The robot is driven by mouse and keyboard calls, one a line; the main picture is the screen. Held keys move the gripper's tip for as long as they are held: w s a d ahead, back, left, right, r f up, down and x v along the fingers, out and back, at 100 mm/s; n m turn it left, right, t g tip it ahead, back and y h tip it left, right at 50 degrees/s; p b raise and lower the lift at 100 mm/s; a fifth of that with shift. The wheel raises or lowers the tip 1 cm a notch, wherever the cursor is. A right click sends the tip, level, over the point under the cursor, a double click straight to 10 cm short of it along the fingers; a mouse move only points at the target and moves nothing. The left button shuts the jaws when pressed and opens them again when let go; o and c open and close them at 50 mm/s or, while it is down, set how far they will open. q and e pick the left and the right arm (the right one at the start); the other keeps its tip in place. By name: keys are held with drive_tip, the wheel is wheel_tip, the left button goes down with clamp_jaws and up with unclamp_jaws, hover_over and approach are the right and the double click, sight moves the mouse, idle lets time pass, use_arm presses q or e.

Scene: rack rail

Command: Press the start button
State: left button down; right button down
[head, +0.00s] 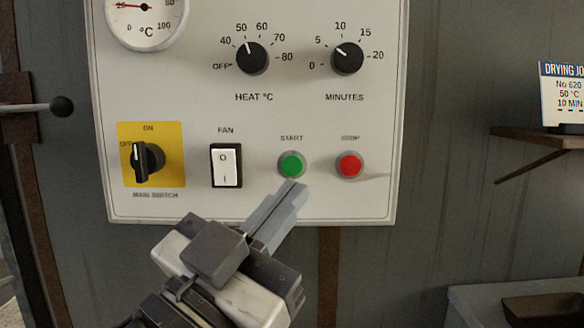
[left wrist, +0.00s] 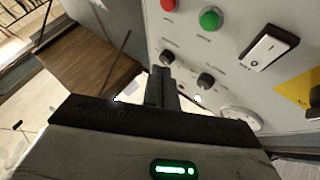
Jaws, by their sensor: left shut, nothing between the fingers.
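The green start button (head: 291,164) sits on the pale control panel (head: 240,205), under the label START. It also shows in the left wrist view (left wrist: 210,19). My left gripper (head: 294,189) is shut and empty. Its fingertips are just below the start button in the head view, and the button's face is uncovered. I cannot tell how large the gap to the panel is. In the left wrist view the closed fingers (left wrist: 161,75) point towards the panel, apart from the green button in the picture. My right gripper is not in view.
A red stop button (head: 349,166) is right of the green one. A fan rocker (head: 226,166) and the main switch (head: 148,162) are to the left. The heat knob (head: 252,58) and minutes knob (head: 346,58) are above. A drying job card (head: 562,95) stands on a shelf at right.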

use_arm(q)
drive_tip(key=shift+w, duration=0.1)
approach(292, 166)
drive_tip(key=w+d+r, duration=0.2)
drive_tip(key=d+r, duration=0.2)
drive_tip(key=shift+w+d, duration=0.3)
idle(0.5)
idle(1.3)
drive_tip(key=shift+w, duration=0.1)
drive_tip(key=shift+w, duration=0.35)
